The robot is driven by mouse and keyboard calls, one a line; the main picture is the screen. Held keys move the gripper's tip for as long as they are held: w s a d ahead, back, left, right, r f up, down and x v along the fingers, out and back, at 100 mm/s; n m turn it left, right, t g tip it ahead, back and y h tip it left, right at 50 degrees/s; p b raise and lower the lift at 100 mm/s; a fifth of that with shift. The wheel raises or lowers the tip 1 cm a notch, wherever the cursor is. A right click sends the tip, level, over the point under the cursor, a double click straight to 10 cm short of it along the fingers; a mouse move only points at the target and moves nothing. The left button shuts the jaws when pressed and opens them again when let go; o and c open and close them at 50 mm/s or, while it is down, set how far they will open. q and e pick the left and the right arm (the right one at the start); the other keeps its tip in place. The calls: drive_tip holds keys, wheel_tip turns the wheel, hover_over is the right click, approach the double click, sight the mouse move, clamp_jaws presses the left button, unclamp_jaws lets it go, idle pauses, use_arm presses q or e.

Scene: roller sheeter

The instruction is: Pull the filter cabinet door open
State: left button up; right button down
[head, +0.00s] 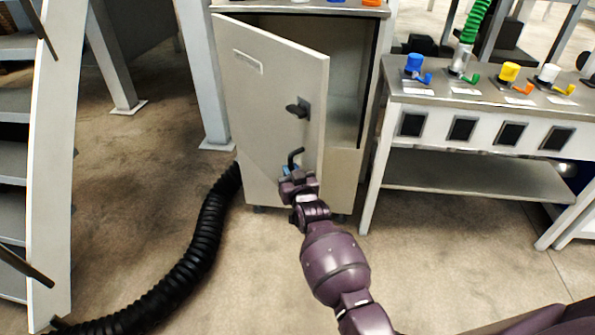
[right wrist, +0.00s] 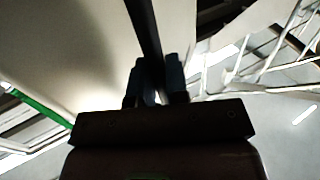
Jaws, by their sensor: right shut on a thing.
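The filter cabinet (head: 343,150) stands upright in the middle of the head view. Its grey door (head: 255,110) is partly open, hinged on the left, and the dark inside shows to its right. A black latch (head: 299,107) sits on the door's face, and a black bar handle (head: 294,156) is below it. My right gripper (head: 291,172) is at this lower handle, low on the door, and is shut on it. In the right wrist view the dark handle bar (right wrist: 145,30) runs between the two fingers (right wrist: 157,85). My left gripper is not in view.
A ribbed black hose (head: 205,240) curves over the floor left of the cabinet. A white ladder-like frame (head: 55,160) stands at far left. A metal bench (head: 480,100) with coloured valves is on the right. The floor before the cabinet is clear apart from my arm.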

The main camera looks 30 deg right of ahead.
drive_tip(key=shift+a, duration=0.3)
drive_tip(key=c, duration=1.2)
unclamp_jaws()
drive_tip(key=shift+o, duration=0.2)
drive_tip(key=s+a+p, duration=0.1)
drive_tip(key=s+p, duration=0.1)
drive_tip(key=s, duration=0.8)
drive_tip(key=shift+s+a+p, duration=0.25)
drive_tip(key=shift+s+p, duration=0.1)
drive_tip(key=shift+p, duration=0.05)
